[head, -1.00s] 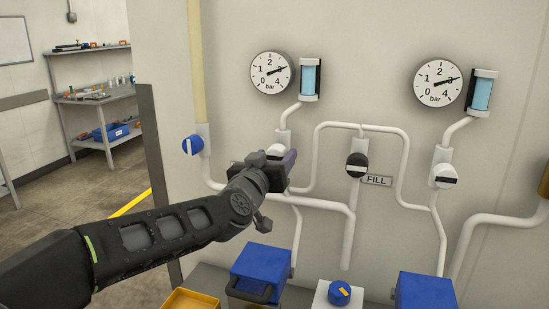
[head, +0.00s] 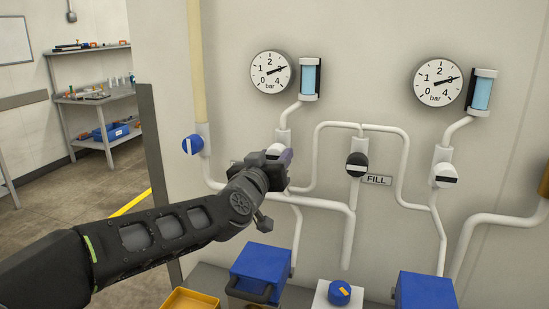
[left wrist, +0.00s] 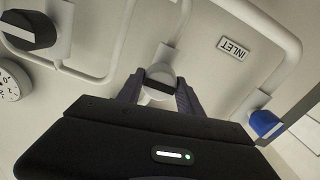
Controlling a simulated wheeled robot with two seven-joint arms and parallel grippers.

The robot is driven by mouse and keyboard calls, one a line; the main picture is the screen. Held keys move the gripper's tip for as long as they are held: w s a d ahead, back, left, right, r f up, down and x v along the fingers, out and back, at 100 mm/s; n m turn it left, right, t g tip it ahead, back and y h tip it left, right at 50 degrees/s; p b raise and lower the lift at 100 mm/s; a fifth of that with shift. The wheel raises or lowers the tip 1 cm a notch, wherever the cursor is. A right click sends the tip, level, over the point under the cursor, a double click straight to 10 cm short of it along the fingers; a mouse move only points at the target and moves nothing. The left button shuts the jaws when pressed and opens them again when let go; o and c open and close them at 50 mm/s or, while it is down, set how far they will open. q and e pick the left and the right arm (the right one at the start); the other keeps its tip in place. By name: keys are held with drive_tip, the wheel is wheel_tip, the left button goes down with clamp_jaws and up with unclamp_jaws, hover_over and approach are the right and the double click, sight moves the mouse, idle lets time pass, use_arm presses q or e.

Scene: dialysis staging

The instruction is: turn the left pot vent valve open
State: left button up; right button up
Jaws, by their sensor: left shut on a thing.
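The left pot vent valve is a white round knob (head: 275,149) with a dark bar, on the white pipe below the left gauge. In the head view my gripper hides most of it. In the left wrist view the knob (left wrist: 159,82) sits between my purple-grey fingers, its black bar running across from one finger towards the other. My left gripper (head: 280,157) is shut on this knob; it also shows in the left wrist view (left wrist: 157,94). My right gripper is in neither view.
A black knob (head: 357,164) by the FILL label (head: 377,180) and a white knob (head: 443,175) are to the right. A blue knob (head: 192,145) is to the left. Blue boxes (head: 262,263) (head: 426,291) and a yellow bin (head: 190,300) stand below.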

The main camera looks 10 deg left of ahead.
use_arm(q)
drive_tip(key=n+b, duration=0.1)
drive_tip(key=n, duration=0.3)
drive_tip(key=shift+f+b, duration=0.15)
drive_tip(key=shift+b, duration=0.25)
drive_tip(key=n+b, duration=0.1)
drive_tip(key=n, duration=0.4)
drive_tip(key=shift+b, duration=0.3)
drive_tip(key=n+b, duration=0.1)
drive_tip(key=n, duration=0.3)
drive_tip(key=shift+b, duration=0.3)
drive_tip(key=n+b, duration=0.1)
drive_tip(key=n, duration=0.3)
drive_tip(key=shift+n, duration=0.3)
drive_tip(key=o, duration=1.4)
